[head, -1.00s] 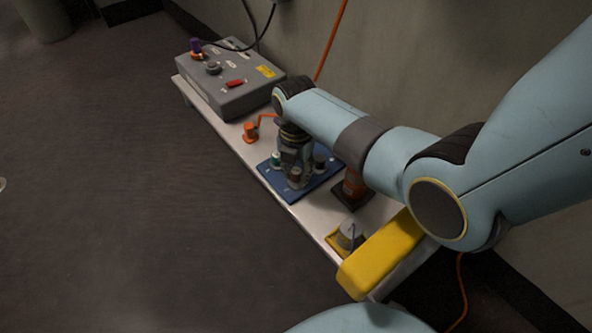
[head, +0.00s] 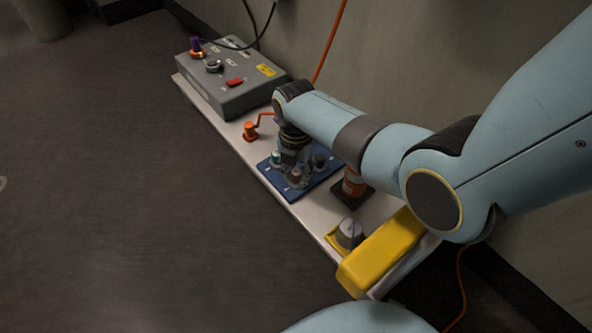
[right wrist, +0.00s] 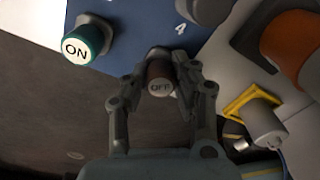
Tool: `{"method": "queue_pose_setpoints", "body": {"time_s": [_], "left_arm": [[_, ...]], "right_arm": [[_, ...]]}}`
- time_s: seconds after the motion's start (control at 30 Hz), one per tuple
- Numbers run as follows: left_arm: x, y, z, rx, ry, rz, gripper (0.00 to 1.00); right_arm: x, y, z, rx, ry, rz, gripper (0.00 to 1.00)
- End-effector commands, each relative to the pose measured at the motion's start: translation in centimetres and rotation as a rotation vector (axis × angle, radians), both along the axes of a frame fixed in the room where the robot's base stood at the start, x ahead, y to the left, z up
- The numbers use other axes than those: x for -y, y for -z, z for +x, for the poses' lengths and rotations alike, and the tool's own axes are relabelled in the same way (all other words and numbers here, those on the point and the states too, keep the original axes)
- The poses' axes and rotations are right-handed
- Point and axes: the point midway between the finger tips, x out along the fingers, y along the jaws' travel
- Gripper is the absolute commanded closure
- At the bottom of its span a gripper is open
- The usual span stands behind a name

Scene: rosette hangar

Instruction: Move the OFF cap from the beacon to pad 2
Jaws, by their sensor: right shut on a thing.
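The OFF cap (right wrist: 160,86), a brown-grey cylinder with a pale face, is between the fingers of my right gripper (right wrist: 158,80), which is shut on it. In the head view my right gripper (head: 297,172) is over the near part of the blue numbered board (head: 291,194). I cannot tell whether the cap touches the board. The teal ON cap (right wrist: 88,40) is beside it, to the left in the wrist view. The number 4 shows on the board; pad 2 cannot be made out. My left gripper is not in view.
An orange-red post (head: 352,186) on a dark base stands right of the board. A grey knob (head: 350,233) on a yellow holder is nearer. A grey control box (head: 232,92), with a purple-topped part (head: 195,45), and an orange crank (head: 251,130) are farther back.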

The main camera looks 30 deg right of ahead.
Motion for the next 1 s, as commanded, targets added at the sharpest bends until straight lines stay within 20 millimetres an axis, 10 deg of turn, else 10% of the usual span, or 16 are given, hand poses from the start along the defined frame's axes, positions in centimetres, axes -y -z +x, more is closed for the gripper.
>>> {"method": "queue_pose_setpoints", "body": {"time_s": [0.77,0.8,1.0], "left_arm": [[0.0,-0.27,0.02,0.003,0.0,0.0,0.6],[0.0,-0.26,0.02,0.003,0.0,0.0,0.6],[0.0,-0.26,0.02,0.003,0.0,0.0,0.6]], "right_arm": [[0.0,0.14,0.06,0.001,0.0,0.0,1.0],[0.0,0.14,0.06,0.001,0.0,0.0,0.73],[0.01,0.15,0.04,0.001,0.0,0.0,0.47]]}}
